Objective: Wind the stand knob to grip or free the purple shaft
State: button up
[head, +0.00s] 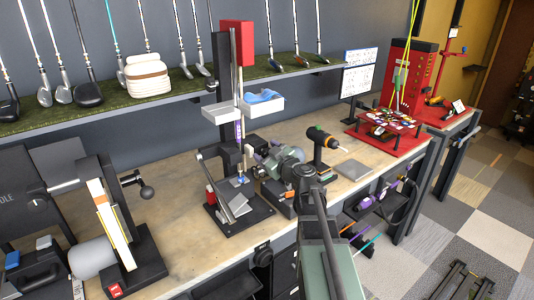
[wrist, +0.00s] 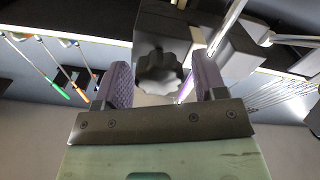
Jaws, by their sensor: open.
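The stand's dark lobed knob (wrist: 160,74) shows in the wrist view between the two grey-purple fingers of my gripper (wrist: 162,78). The fingers are open, with a gap on either side of the knob; I cannot tell how near their tips are in depth. The purple shaft (wrist: 186,86) runs slanted behind the knob, close to the right finger. In the head view the purple shaft (head: 238,128) stands upright in the black stand (head: 222,90) on the bench. My gripper (head: 249,150) is just right of the shaft there, and the knob cannot be made out.
White trays (head: 221,113) are on the stand, one with a blue cloth (head: 262,97). A black fixture (head: 135,250) stands left. Clubs line a shelf (head: 110,118) behind.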

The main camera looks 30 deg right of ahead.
jog(key=c, duration=0.9)
jog(key=shift+m, duration=0.3)
